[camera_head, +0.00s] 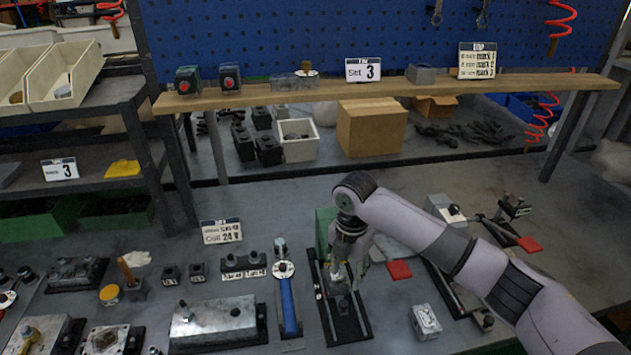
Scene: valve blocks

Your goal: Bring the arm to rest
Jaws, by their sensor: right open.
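My right arm (430,235) reaches in from the lower right across the bench. My right gripper (350,272) points down, open, over a narrow black fixture (345,325) with small metal parts on it. The arm and gripper partly hide that fixture and a green block (323,232) behind it. I cannot tell whether the fingers touch anything. My left gripper is out of view.
The grey bench (150,235) is crowded. A blue-handled tool (288,305) and a metal block (213,318) stand left of the gripper. A small grey box (425,321) and red pads (399,270) lie to its right. A wooden shelf (390,87) spans behind.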

